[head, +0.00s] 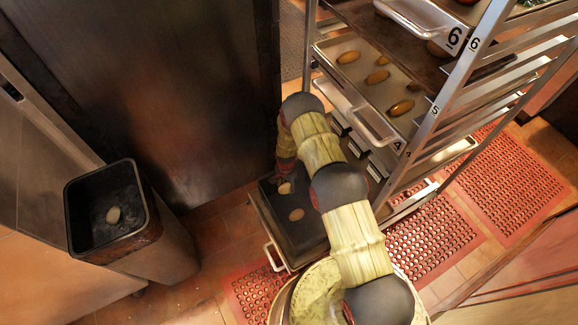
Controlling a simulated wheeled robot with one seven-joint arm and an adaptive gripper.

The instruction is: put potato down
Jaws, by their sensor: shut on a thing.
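My gripper (287,177) points down over the low dark tray (302,243) at the bottom of the rack. It is shut on a pale potato (285,188), which is at or just above the tray's far left part; whether it touches the tray cannot be told. The fingers are small and partly hidden by my arm. Another brown potato (296,215) lies on the same tray, nearer the front and apart from the held one. My arm hides the tray's right side.
A tall metal rack (450,95) stands at right, with a tray (357,85) of several potatoes on a higher level. A black bin (72,215) at left holds one potato (113,215). Red perforated mats (430,240) cover parts of the tiled floor. A dark panel (150,90) stands behind.

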